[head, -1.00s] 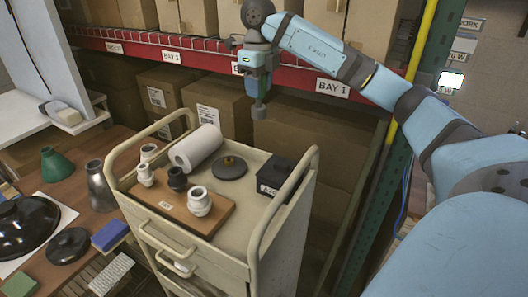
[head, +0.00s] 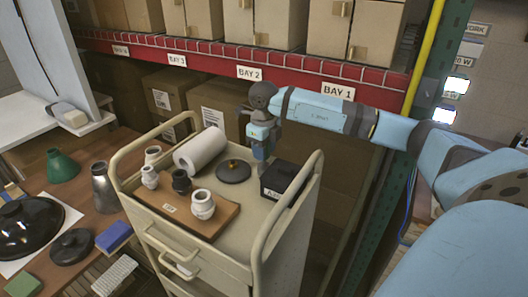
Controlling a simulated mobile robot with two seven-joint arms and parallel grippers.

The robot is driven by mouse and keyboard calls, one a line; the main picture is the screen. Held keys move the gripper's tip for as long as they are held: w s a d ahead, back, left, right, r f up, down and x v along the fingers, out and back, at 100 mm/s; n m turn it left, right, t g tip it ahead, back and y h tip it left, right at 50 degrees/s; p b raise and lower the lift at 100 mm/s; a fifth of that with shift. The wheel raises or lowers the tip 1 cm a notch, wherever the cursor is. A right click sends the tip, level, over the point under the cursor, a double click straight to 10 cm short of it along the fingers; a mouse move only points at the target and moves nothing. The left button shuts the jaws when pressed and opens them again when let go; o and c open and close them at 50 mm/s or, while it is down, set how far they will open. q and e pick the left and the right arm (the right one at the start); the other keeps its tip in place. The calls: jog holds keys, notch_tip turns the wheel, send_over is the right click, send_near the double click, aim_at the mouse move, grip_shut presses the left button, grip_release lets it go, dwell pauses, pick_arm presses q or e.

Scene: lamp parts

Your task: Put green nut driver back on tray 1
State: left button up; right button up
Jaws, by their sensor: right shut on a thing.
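My right gripper (head: 261,160) is low over the cart's top, between a round dark disc with a brass-coloured centre (head: 233,171) and a black box (head: 284,179). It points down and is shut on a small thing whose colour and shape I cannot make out. I cannot pick out a green nut driver for certain. No tray is clearly marked 1; a brown wooden board (head: 214,226) with a small unreadable label lies on the cart. My left gripper is not in view.
The beige cart (head: 236,250) has raised rail handles at both ends. Its top also holds a white roll (head: 200,151), white sockets (head: 202,204) and a dark socket (head: 181,182). A wooden table with a green cone (head: 62,166) stands left. A red shelf beam (head: 300,83) runs behind.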

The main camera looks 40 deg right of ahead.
jog(key=shift+f, duration=0.55)
jog(key=shift+f, duration=0.15)
jog(key=o, duration=1)
notch_tip(320, 180, up, 12)
jog(key=shift+r+b, duration=0.2)
jog(key=shift+b, duration=0.1)
